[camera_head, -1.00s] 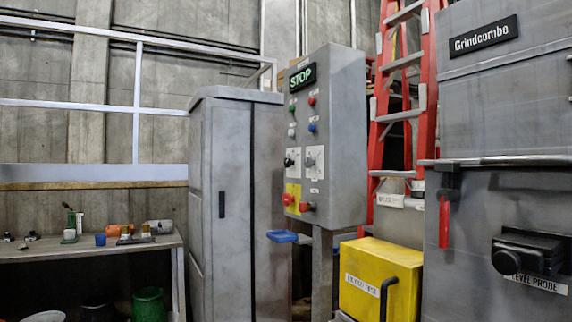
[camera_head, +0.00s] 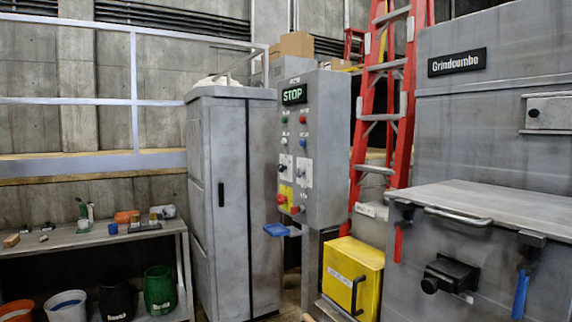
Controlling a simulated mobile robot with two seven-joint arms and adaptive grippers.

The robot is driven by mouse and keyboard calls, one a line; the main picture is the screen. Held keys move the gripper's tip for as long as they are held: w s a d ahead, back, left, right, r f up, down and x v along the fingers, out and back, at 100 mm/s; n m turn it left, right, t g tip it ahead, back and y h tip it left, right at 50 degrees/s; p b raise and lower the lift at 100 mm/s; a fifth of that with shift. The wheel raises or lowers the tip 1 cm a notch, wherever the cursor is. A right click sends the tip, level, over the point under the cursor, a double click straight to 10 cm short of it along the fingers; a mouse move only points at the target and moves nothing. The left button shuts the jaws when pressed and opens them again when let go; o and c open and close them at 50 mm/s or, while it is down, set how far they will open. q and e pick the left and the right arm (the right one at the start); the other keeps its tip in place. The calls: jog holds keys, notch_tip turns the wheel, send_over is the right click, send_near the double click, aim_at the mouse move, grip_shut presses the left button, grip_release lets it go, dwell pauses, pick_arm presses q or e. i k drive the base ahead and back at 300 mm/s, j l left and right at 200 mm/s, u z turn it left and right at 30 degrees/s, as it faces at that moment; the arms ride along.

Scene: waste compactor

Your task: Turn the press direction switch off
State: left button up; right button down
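A grey control panel (camera_head: 326,150) stands on a post near the middle of the view. Its face carries a lit STOP display (camera_head: 294,95), with small coloured buttons below. Two rotary switches on white plates sit lower down, a left one (camera_head: 285,167) and a right one (camera_head: 304,172). Their labels are too small to read, so I cannot tell which is the press direction switch or its setting. Red knobs (camera_head: 282,199) sit at the bottom, one on a yellow plate. Neither of my grippers is in view.
A tall grey cabinet (camera_head: 220,200) stands left of the panel. A blue-ended lever (camera_head: 276,230) sticks out below the panel. A yellow box (camera_head: 352,270) and the grey Grindcombe machine (camera_head: 500,200) stand to the right. A workbench (camera_head: 85,237) with buckets below is at left.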

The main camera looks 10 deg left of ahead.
aim_at(281, 167)
jog(key=j+z, duration=0.1)
jog(key=z, duration=0.3)
jog(key=i+j+z, duration=0.1)
jog(key=z, duration=0.25)
jog(key=j+z, duration=0.15)
jog(key=z, duration=0.25)
jog(key=j+z, duration=0.3)
jog(key=j, duration=0.15)
jog(key=j+z, duration=0.3)
jog(key=j, duration=0.2)
jog(key=k+j+z, duration=0.1)
jog(key=j+z, duration=0.25)
jog(key=j, duration=0.6)
jog(key=k+j, duration=0.1)
jog(key=j, duration=0.4)
jog(key=k+j+z, duration=0.1)
jog(key=j, duration=0.4)
jog(key=k+j, duration=0.1)
jog(key=j, duration=0.35)
jog(key=k+j, duration=0.1)
jog(key=j, duration=0.4)
jog(key=z, duration=0.05)
